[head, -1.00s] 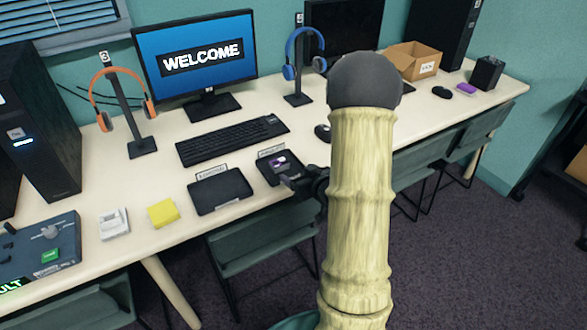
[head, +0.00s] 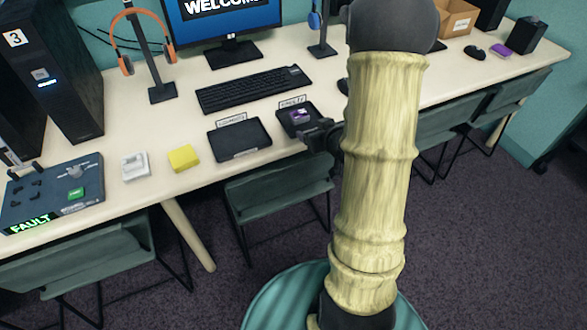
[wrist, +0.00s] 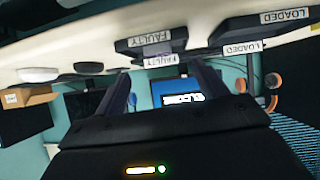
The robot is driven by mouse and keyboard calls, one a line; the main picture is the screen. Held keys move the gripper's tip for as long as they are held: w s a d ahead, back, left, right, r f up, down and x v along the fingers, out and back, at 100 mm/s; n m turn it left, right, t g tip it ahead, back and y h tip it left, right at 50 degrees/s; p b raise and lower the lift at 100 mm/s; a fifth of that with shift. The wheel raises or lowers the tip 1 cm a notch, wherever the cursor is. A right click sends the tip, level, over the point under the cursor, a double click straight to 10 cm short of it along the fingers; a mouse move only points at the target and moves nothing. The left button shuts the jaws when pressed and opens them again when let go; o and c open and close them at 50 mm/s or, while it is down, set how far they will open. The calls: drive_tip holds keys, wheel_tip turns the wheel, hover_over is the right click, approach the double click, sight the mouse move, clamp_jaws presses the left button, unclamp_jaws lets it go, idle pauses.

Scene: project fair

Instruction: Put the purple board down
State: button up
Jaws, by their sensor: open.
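The small purple board (head: 299,115) lies in the black tray with the FAULTY card (head: 284,130), near the table's front edge. My gripper (head: 321,136) is at the tray's front right side, partly hidden by my arm. In the wrist view, which looks upside down, my gripper (wrist: 160,72) has its fingers spread, with nothing between them.
A second black tray, labelled LOADED (head: 240,141), stands left of the first. A yellow block (head: 184,158), a white holder (head: 134,166) and a FAULT tester (head: 50,190) lie farther left. A keyboard (head: 254,88) is behind. Chairs stand under the table edge.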

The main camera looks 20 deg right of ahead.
drive_tip(key=s+a+r+g, duration=0.3)
drive_tip(key=s+a+g, duration=0.6)
drive_tip(key=s+a, duration=0.6)
drive_tip(key=shift+s+a, duration=0.4)
drive_tip(key=shift+r, duration=0.1)
drive_tip(key=w+p+v, duration=0.2)
drive_tip(key=p+v, duration=0.9)
drive_tip(key=w+r+p+v, duration=0.1)
drive_tip(key=w+p+v, duration=0.2)
drive_tip(key=p+v, duration=0.8)
drive_tip(key=shift+w+d+r+p, duration=0.2)
drive_tip(key=shift+d+r+p, duration=0.05)
drive_tip(key=shift+p, duration=0.15)
